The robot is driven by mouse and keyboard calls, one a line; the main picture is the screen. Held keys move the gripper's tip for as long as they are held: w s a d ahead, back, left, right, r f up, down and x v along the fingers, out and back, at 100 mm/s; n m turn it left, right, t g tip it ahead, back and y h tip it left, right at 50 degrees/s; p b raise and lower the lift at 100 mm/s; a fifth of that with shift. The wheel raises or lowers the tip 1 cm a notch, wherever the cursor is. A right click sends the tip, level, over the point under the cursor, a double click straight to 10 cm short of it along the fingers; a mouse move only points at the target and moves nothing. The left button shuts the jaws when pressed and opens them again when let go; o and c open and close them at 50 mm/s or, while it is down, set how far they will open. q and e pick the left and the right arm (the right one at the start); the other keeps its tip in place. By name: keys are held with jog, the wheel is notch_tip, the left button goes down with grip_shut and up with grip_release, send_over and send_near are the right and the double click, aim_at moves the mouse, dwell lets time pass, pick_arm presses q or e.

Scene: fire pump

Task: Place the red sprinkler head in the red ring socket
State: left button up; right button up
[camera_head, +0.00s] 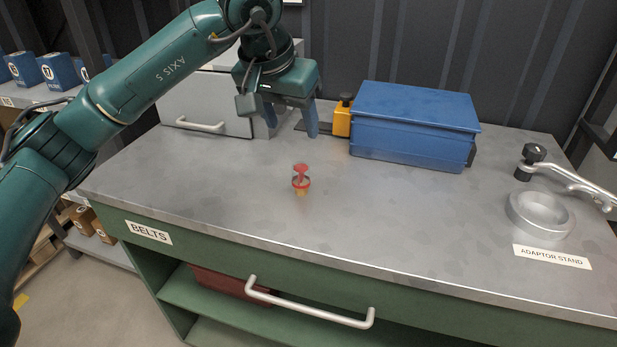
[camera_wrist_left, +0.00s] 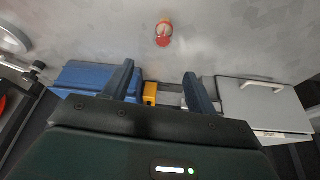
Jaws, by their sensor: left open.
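A small red piece (camera_head: 300,171), which looks like the sprinkler head, stands upright on the metal bench top. A red ring (camera_head: 300,183) with a yellow-orange part beneath it is around its lower part. Whether the head is fully seated in the ring is too small to tell. The red piece also shows in the left wrist view (camera_wrist_left: 163,40), beyond the fingertips. My left gripper (camera_head: 291,124) is open and empty, above the bench, behind the red piece and apart from it. Its two fingers also show in the left wrist view (camera_wrist_left: 159,70). My right gripper is not in view.
A blue box (camera_head: 412,125) with a yellow block (camera_head: 342,119) beside it stands at the back. A grey cabinet (camera_head: 205,105) is behind my left gripper. A metal ring stand (camera_head: 540,214) and lever (camera_head: 575,182) are at the right. The bench around the red piece is clear.

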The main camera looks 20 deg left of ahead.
aim_at(300, 165)
pick_arm(q)
jog(key=x, duration=0.7)
jog(key=shift+s+f, duration=0.15)
jog(key=shift+f, duration=0.05)
jog(key=shift+s+a+x, duration=0.1)
jog(key=shift+x, duration=1.25)
jog(key=shift+s+a+x, duration=0.1)
jog(key=shift+a+x, duration=0.05)
jog(key=shift+x, duration=1.2)
jog(key=shift+f, duration=0.1)
jog(key=shift+c, duration=0.2)
jog(key=c, duration=1)
jog(key=shift+c, duration=0.8)
